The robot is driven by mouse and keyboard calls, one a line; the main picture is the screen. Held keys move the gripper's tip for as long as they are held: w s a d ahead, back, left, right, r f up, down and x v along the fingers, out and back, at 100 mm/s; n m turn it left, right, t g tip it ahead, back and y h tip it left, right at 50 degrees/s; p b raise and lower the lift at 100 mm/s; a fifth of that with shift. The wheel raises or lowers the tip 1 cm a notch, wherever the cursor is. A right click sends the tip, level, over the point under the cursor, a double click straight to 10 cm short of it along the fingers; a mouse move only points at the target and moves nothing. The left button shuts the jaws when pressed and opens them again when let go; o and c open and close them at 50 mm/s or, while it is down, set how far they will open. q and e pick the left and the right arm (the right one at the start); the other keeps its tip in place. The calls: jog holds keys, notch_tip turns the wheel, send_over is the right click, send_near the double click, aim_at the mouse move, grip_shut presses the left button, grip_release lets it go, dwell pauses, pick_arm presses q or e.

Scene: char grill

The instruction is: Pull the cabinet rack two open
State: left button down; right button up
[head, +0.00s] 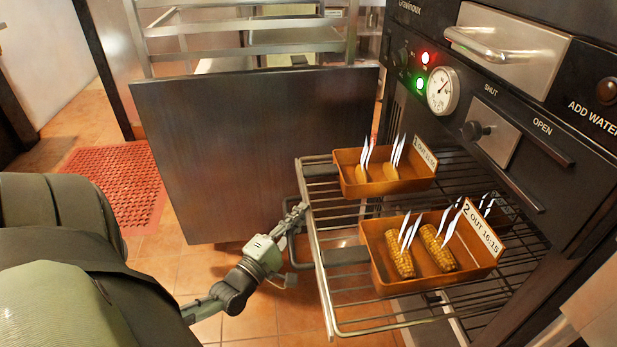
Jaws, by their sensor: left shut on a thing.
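A wire rack (316,255) sticks out from the dark grill cabinet (590,190) at the right, well clear of its front. My left gripper (298,213) is at the rack's left outer edge, shut on its front rail. The fingertips are small in view and partly blend with the rail. The rack carries two orange-brown trays. The far tray (405,187) has a label that looks like 1, and the near tray (395,283) has a label reading 2 OUT 16:15. I cannot tell the rack's own number. My right gripper is out of view.
A metal cart (250,150) with a large flat panel stands behind the rack at the left. A red mat (115,180) lies on the tiled floor. Knobs, a gauge (442,91) and a handle (490,45) are on the cabinet front.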

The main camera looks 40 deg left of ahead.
pick_arm(q)
jog(key=c, duration=1.5)
grip_release()
jog(key=shift+c, duration=0.2)
jog(key=shift+s, duration=0.15)
jog(key=s+d+f, duration=0.1)
jog(key=s, duration=1)
jog(key=shift+s+d+f, duration=0.3)
jog(key=shift+f, duration=0.05)
